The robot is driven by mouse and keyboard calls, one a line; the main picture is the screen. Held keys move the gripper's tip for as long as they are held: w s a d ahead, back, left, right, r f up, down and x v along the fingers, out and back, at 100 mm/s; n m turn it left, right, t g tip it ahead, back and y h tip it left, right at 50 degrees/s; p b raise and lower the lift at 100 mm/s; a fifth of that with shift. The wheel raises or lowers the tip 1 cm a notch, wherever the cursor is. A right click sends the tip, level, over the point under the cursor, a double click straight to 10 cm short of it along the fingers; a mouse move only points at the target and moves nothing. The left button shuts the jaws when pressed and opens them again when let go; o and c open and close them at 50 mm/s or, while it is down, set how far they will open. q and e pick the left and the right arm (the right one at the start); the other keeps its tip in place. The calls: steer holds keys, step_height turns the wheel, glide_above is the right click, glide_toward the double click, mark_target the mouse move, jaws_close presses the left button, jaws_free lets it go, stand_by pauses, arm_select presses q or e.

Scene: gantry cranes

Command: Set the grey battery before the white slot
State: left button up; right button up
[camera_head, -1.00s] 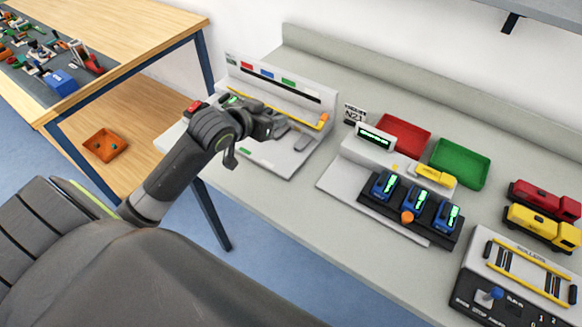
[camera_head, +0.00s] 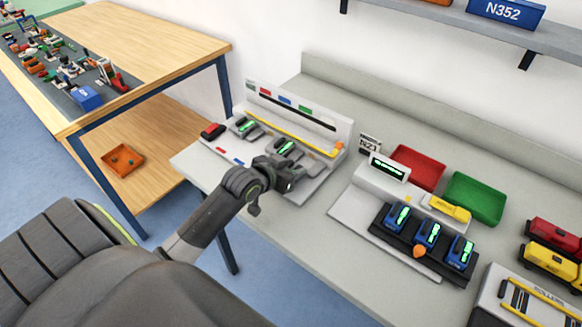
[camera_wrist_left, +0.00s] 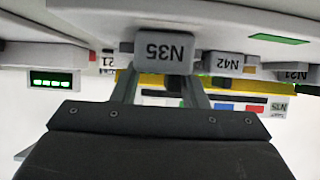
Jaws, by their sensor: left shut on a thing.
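My left gripper (camera_head: 289,178) is over the front part of the light-grey station (camera_head: 312,184). In the left wrist view it is shut on a grey battery (camera_wrist_left: 165,52) marked N35, which reads upside down. In the head view the gripper mostly hides this battery. Two other grey batteries with green displays, one on the left (camera_head: 245,127) and one in the middle (camera_head: 286,148), sit on the station. The station's back panel carries red, blue and green labels (camera_head: 285,101); I cannot make out the white slot. My right gripper is out of view.
A small red block (camera_head: 212,131) lies at the station's left. A console (camera_head: 358,203) with several blue batteries stands to the right, before a red tray (camera_head: 418,166) and a green tray (camera_head: 474,198). Some table is bare between station and console.

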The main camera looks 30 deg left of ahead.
arm_select(q)
steer(key=o, duration=1.1)
steer(key=shift+f, duration=0.1)
steer(key=shift+r, duration=0.25)
steer(key=d+v, duration=0.1)
steer(key=v, duration=1.1)
steer(key=shift+a, duration=0.4)
steer(key=shift+f, duration=0.1)
